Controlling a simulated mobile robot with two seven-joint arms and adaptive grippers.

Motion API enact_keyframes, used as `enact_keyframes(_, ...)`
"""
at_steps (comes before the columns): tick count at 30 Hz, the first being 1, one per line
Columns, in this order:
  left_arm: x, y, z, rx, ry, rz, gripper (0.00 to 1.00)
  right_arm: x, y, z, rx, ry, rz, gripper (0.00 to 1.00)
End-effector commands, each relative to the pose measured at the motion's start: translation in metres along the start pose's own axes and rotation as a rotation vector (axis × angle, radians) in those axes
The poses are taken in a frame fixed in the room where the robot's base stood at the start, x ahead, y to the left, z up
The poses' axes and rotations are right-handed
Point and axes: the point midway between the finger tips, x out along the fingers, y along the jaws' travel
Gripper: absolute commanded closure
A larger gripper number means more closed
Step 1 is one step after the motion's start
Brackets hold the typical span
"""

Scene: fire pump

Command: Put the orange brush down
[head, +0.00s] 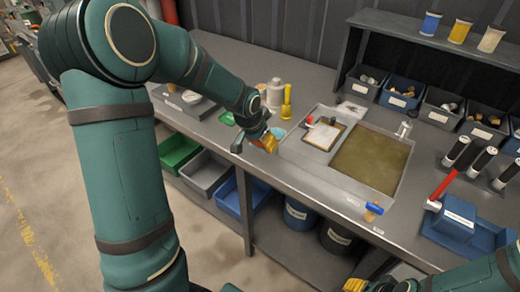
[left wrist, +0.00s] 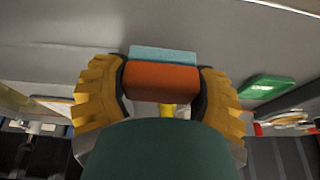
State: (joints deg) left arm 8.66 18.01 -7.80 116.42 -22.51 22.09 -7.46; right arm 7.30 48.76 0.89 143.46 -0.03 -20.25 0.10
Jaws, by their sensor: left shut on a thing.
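My left gripper (head: 267,143) is over the front edge of the grey workbench (head: 225,130), left of the sunken tray. It is shut on the orange brush (left wrist: 162,82), which lies across between the yellow fingers in the left wrist view. A light-blue strip (left wrist: 163,53) shows along the far side of the orange body. In the head view the fingers hide most of the brush, and I cannot tell whether it touches the bench. My right gripper (head: 357,286) shows only in part at the bottom edge; its opening is not clear.
The sunken tray (head: 292,153) holds a clipboard (head: 323,135). A yellow bottle (head: 287,103), a white container (head: 274,92) and a green item (head: 227,118) stand near my left gripper. A blue-topped object (head: 373,211) sits at the front edge. Bins line the back right.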

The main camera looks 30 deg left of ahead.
Motion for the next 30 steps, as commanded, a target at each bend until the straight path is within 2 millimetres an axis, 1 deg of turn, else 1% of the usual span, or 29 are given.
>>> enact_keyframes(1,0.008,0.0,0.004,0.0,-0.003,0.001,0.75,0.003,0.001,0.0,0.0,0.001,0.0,0.53)
enact_keyframes(3,0.018,0.0,0.008,-0.001,-0.004,0.0,0.75,0.006,0.002,-0.001,0.0,0.003,0.0,0.53)
enact_keyframes(6,0.028,0.0,0.011,-0.001,-0.003,0.0,0.75,0.008,0.003,-0.001,0.0,0.004,0.0,0.53)
enact_keyframes(14,0.028,0.0,0.011,-0.001,0.0,0.0,0.75,0.008,0.003,-0.001,-0.001,0.005,0.0,0.53)
enact_keyframes(17,0.031,0.0,0.012,-0.001,0.0,0.0,0.75,0.01,0.004,-0.001,-0.001,0.005,0.0,0.53)
enact_keyframes(18,0.03,0.0,0.012,-0.001,0.0,0.0,0.23,0.01,0.004,-0.001,-0.001,0.005,0.0,0.53)
enact_keyframes(20,0.03,0.0,0.012,-0.001,0.0,0.0,0.02,0.009,0.004,-0.001,-0.001,0.005,0.0,0.53)
enact_keyframes(21,0.03,0.0,0.012,-0.001,0.0,0.0,0.0,0.009,0.003,-0.001,-0.001,0.005,0.0,0.53)
enact_keyframes(30,0.028,0.0,0.011,-0.001,0.0,0.0,0.0,0.007,0.003,-0.001,0.0,0.005,0.0,0.53)
